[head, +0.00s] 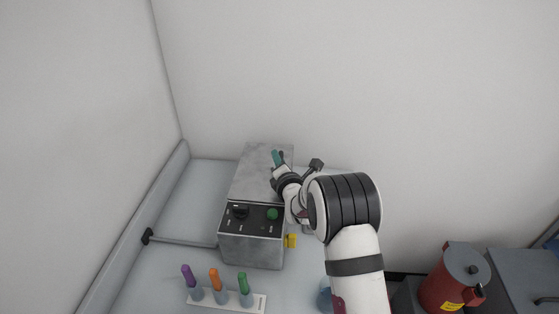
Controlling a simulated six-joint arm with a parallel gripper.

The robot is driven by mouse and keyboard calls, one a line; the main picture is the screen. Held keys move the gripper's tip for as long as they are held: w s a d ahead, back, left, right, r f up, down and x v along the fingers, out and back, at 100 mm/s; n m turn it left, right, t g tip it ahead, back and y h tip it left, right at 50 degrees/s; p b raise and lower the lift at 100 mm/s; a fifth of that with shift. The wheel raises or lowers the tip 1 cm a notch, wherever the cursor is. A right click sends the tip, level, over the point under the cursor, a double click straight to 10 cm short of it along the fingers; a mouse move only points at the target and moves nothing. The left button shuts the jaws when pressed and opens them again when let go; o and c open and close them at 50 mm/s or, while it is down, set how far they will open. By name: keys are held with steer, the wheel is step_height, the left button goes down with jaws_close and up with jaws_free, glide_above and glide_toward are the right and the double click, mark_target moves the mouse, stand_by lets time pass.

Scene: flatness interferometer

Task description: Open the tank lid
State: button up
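The tank (250,250) is a grey metal box on the pale bench, with a dark sloped control panel (232,222) at its front carrying a black knob and a green button. Its flat metal lid (255,172) appears to lie down over the top, and no gap shows. My gripper (279,158) is over the right part of the lid, with a teal fingertip visible. I cannot tell whether it touches the lid, or whether its fingers are apart or together. My arm hides the tank's right side and part of the lid's right edge.
A white rack (230,301) with purple, orange and green-topped pieces stands in front of the tank. A grey rod (185,242) reaches the tank's left side. A yellow part (291,241) sits at its right. A red canister (447,292) and grey box (520,275) stand at far right.

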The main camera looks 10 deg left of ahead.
jaws_close()
stand_by(1.3)
